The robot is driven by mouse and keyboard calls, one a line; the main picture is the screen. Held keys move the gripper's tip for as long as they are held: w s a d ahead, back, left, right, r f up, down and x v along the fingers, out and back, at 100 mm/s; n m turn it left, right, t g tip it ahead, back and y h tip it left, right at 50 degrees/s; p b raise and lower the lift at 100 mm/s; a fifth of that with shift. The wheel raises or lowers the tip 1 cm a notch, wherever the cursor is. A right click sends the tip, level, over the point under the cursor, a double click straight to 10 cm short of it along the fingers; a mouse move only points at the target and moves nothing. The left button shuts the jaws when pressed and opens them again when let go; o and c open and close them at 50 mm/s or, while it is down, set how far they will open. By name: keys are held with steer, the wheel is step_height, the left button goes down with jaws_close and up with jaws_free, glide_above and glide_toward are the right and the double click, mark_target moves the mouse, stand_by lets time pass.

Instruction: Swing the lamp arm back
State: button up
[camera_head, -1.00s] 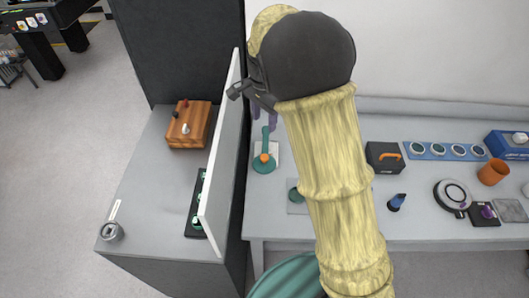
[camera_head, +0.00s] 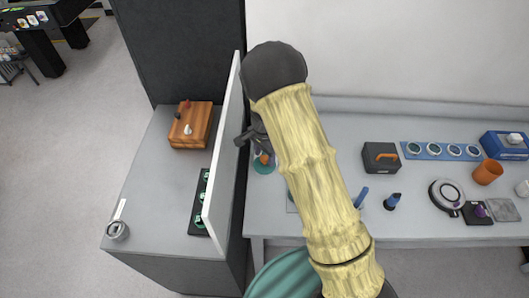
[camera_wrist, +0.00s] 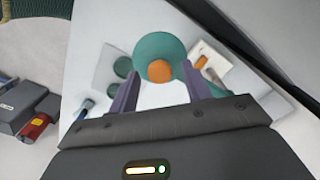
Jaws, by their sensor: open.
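A teal round piece with an orange knob (camera_head: 264,158) sits on the bench just right of the white upright panel; it looks like the lamp arm's pivot, but I cannot be sure. In the wrist view the teal disc (camera_wrist: 155,48) and the orange knob (camera_wrist: 159,71) show between and beyond my fingers. My gripper (camera_wrist: 162,76) is open, with its two purple fingers apart on either side of the knob. I cannot tell whether they touch it. In the head view my gripper (camera_head: 255,138) is above the knob and partly covers the teal piece; the rest of any lamp arm is hidden.
The white upright panel (camera_head: 222,150) stands close left of my gripper. A black box with an orange handle (camera_head: 380,157), a blue strip of discs (camera_head: 428,151), an orange cup (camera_head: 487,172) and a round white device (camera_head: 446,194) stand to the right. A wooden box (camera_head: 190,125) is left.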

steer(key=shift+f, duration=0.15)
jaws_close()
